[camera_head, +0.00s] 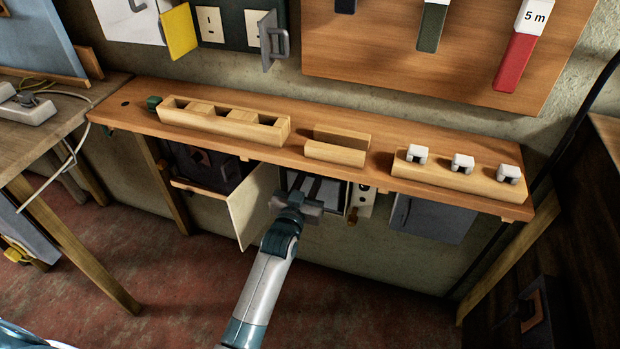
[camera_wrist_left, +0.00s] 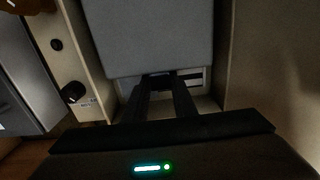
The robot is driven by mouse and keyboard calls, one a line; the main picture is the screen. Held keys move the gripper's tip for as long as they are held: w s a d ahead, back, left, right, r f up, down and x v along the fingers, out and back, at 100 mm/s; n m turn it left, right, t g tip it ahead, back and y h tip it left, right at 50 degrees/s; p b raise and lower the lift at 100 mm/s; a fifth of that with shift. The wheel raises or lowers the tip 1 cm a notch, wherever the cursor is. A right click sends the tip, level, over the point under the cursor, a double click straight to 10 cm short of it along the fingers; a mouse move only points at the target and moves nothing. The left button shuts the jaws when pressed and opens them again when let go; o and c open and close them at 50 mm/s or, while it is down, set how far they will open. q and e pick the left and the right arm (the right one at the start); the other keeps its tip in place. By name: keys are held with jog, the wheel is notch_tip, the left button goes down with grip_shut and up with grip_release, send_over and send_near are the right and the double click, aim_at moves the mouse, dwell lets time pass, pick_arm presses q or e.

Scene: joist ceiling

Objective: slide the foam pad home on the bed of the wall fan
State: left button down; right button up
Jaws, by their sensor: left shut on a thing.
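The wall fan is a pale housing under the shelf, with its door (camera_head: 252,207) swung open to the left and a side panel with knobs (camera_head: 362,201) on the right. My left gripper (camera_head: 316,186) reaches into its opening from the front. In the left wrist view my left gripper (camera_wrist_left: 160,79) is shut on the near edge of the flat grey foam pad (camera_wrist_left: 155,38). The pad lies between the housing's side walls. A pale slotted strip (camera_wrist_left: 205,78) shows at its near edge; the rest of the bed is hidden. My right gripper is not in view.
The wooden shelf (camera_head: 375,181) overhangs the opening, bearing wooden holders (camera_head: 335,152) and a rack (camera_head: 455,177) with white clips. A dark unit (camera_head: 215,165) hangs left of the door; a grey box (camera_head: 432,220) hangs right. The floor in front is clear.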

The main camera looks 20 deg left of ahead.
pick_arm(q)
jog(key=shift+w, duration=0.45)
jog(key=c, duration=1.4)
grip_release()
jog(key=shift+s, duration=0.1)
jog(key=shift+s, duration=0.6)
jog(key=s, duration=0.5)
jog(key=s+p, duration=0.1)
jog(key=s, duration=1)
jog(key=shift+a, duration=0.3)
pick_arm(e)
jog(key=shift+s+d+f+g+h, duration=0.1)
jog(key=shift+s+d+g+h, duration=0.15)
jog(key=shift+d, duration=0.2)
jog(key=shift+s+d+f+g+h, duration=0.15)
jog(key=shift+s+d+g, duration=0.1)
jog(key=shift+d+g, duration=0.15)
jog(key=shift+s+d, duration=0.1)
